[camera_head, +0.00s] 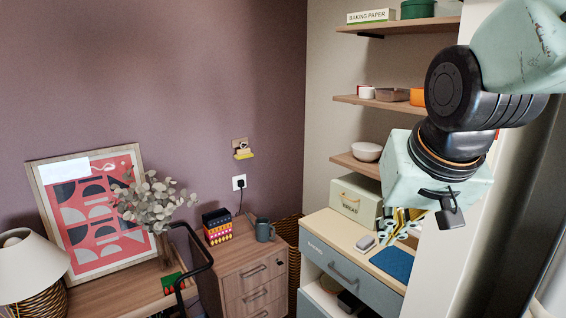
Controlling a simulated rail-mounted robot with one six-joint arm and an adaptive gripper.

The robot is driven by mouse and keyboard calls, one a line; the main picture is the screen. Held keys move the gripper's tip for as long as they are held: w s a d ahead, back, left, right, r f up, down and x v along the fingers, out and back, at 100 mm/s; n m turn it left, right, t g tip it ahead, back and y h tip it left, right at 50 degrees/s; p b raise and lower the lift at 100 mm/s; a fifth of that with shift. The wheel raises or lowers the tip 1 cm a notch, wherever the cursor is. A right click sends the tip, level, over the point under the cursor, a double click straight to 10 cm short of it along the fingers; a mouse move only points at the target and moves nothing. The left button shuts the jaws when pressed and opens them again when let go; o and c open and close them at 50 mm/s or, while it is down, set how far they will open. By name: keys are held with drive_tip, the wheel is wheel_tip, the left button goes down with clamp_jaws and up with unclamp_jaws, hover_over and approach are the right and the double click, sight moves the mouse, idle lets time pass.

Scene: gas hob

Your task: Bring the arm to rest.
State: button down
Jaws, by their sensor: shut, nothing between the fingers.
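My arm comes in from the upper right, with black joints and pale mint links. It hangs in the air in front of the shelves and the counter.
Shelves (385,104) stand behind. A wooden cabinet (246,262), framed picture (92,212) and lamp (32,264) are further left.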

drive_tip(key=s+n+g, duration=0.1)
drive_tip(key=s+g, duration=0.1)
drive_tip(key=s, duration=2.1)
drive_tip(key=shift+d+r, duration=0.2)
drive_tip(key=shift+d, duration=0.15)
drive_tip(key=shift+w, duration=0.1)
